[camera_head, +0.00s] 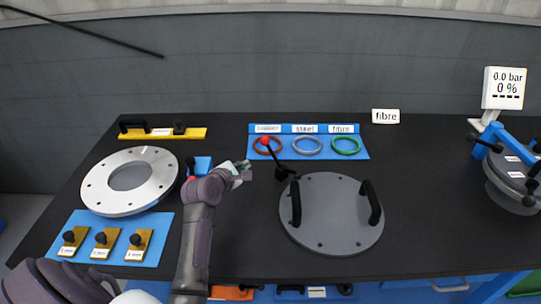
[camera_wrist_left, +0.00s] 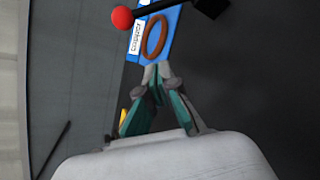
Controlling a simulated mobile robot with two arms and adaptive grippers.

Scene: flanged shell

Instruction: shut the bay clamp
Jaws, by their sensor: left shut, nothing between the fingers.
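The clamp has a black lever (camera_head: 274,157) with a red ball knob (camera_head: 265,140) and a black base (camera_head: 284,174) at the upper left edge of the dark round cover. The lever slants up and left from its base, its knob showing over the red-brown ring. In the left wrist view the red knob (camera_wrist_left: 122,17) is at the top and the black base (camera_wrist_left: 210,5) is to its right. My left gripper (camera_head: 246,173) is shut and empty, just left of the clamp base and apart from it. My right gripper is out of view.
The dark cover (camera_head: 331,213) has two black handles. A blue board (camera_head: 326,152) holds three coloured rings behind it. A pale flange ring (camera_head: 101,186) lies at left, by a blue mat (camera_head: 150,246) with knobbed blocks. A gauge (camera_head: 503,88) and lidded vessel (camera_head: 505,192) stand at right.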

